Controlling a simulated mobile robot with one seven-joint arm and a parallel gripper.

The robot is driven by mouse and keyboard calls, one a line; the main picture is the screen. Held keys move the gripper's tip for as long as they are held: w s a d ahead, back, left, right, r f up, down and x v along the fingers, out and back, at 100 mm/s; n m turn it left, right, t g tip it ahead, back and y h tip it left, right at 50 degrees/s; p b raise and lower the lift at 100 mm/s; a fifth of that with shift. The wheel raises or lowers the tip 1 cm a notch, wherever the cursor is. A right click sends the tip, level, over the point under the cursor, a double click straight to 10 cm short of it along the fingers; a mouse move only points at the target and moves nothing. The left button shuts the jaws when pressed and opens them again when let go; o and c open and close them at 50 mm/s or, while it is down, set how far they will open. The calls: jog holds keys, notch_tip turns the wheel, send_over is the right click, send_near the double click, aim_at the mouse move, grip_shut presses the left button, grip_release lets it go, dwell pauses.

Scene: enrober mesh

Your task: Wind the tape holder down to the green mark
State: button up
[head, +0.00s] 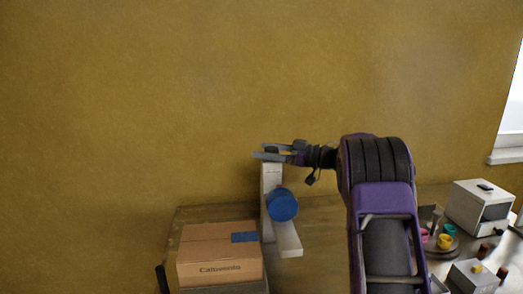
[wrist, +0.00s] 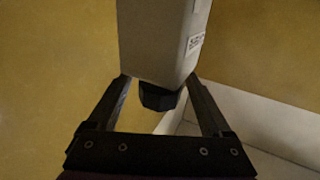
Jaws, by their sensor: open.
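The tape holder's blue tape roll (head: 282,204) sits on the front of an upright pale grey post (head: 267,179) in the head view. A pale foot (head: 288,240) reaches forward below the roll. In the wrist view, the post (wrist: 160,40) fills the top middle, with a small printed label on one side. A black faceted knob (wrist: 160,98) sits at the post's end. My gripper (wrist: 158,84) is open, with one finger on each side of the knob; contact cannot be told. In the head view, my gripper (head: 262,151) is at the post's top. I see no green mark.
A cardboard box (head: 220,266) with a blue patch stands left of the post on the table (head: 312,215). A plain wall stands behind.

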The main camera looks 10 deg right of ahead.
jog(key=shift+x, duration=0.8)
grip_shut()
jog(key=shift+t, duration=0.3)
